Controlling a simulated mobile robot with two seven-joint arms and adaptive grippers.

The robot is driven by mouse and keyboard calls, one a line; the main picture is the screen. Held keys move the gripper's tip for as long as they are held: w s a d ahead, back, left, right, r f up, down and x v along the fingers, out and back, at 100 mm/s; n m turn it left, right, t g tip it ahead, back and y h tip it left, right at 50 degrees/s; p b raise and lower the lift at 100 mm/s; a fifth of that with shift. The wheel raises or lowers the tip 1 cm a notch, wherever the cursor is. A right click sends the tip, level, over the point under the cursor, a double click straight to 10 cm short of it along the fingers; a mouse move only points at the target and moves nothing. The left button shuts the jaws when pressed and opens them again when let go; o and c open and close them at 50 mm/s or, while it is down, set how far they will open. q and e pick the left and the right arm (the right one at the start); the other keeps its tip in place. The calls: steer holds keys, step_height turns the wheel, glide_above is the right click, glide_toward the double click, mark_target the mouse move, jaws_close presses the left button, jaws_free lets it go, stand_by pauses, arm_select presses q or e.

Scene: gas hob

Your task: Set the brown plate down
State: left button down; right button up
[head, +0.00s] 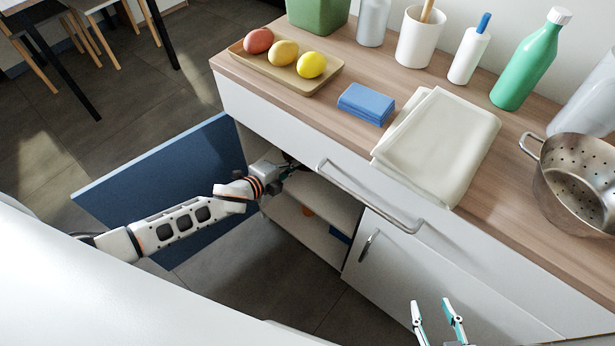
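I cannot make out a brown plate in the head view. My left gripper (290,166) reaches past the open blue door into the lower cabinet (322,193), just below the countertop. Its fingers are dark and partly hidden under the counter edge, so I cannot tell whether they hold anything. A small orange item (308,211) and a blue item (340,236) show partly inside the cabinet, below the gripper. My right gripper (432,304) is open and empty at the bottom edge, in front of the closed white cabinet front.
The blue door (165,180) stands open under my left arm. The countertop (345,75) holds a fruit tray (318,80), a blue sponge (366,103), a folded cloth (440,145), a colander (580,185) and bottles. A long handle (370,198) sticks out from the drawer front.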

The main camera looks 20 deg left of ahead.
mark_target(297, 184)
arm_select(q)
step_height(297, 184, down, 3)
steer(key=shift+s+r, duration=0.1)
steer(key=shift+s, duration=0.05)
steer(key=shift+f+b, duration=0.35)
steer(key=shift+b, duration=0.15)
step_height(297, 184, down, 3)
steer(key=shift+f+b, duration=0.15)
steer(key=shift+b, duration=0.65)
steer(key=shift+f, duration=0.3)
steer(key=shift+w+r, duration=0.15)
steer(key=shift+w, duration=0.05)
steer(key=shift+r, duration=0.25)
steer(key=shift+f+b, duration=0.35)
steer(key=shift+f, duration=0.35)
steer(key=c, duration=2.6)
jaws_free()
arm_select(e)
steer(key=shift+w+a+f+y, duration=0.1)
steer(key=shift+w+a+y, duration=0.35)
steer(key=shift+a, duration=0.25)
